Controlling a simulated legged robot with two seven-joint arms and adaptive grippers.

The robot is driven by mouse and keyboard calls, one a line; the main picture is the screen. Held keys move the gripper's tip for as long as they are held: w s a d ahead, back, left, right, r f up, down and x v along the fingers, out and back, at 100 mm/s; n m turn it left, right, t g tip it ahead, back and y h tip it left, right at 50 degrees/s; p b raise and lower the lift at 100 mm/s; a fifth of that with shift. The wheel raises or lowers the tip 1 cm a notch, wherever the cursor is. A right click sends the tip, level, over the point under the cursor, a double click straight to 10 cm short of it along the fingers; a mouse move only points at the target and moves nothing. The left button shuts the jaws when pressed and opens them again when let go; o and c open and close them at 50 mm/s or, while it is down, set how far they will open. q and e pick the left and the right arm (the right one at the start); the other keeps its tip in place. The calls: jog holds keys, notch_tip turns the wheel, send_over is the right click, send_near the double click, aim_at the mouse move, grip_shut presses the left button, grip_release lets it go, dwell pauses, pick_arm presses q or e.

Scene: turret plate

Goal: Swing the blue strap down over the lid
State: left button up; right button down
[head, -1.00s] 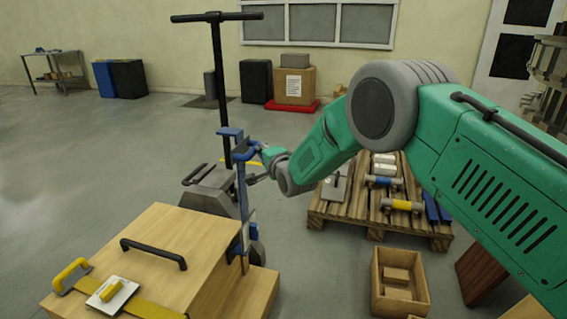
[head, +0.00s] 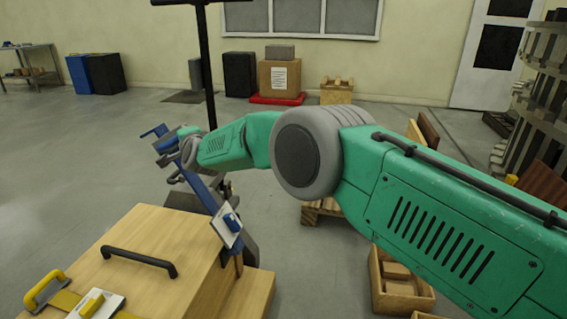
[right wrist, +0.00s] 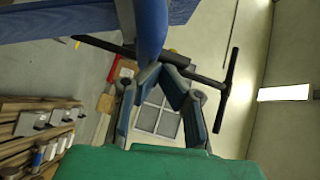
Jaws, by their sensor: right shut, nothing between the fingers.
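The blue strap (head: 207,197) rises from the right edge of the wooden lid (head: 150,225) and leans up and to the left, its free end clear of the lid. A white plate with a blue grip (head: 228,228) sits on its lower part. My right gripper (right wrist: 163,62) is shut and empty, with its fingertips against or very near the blue strap, which also shows in the right wrist view (right wrist: 150,25). In the head view the fingertips are mostly hidden at the strap's upper end. My left gripper is not in view.
The lid carries a black handle (head: 140,262). A yellow strap with a white plate (head: 100,305) lies across its near left part. A black T-handled post (head: 207,75) stands behind the strap. A wooden crate (head: 400,290) stands on the floor at right.

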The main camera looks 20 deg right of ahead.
jog(key=shift+w+a+f+b, duration=0.15)
jog(key=shift+w+a, duration=0.05)
jog(key=shift+a, duration=0.2)
jog(key=shift+w+a+f+b, duration=0.1)
jog(key=shift+w+a+b, duration=0.1)
jog(key=shift+a, duration=0.15)
jog(key=shift+w, duration=0.25)
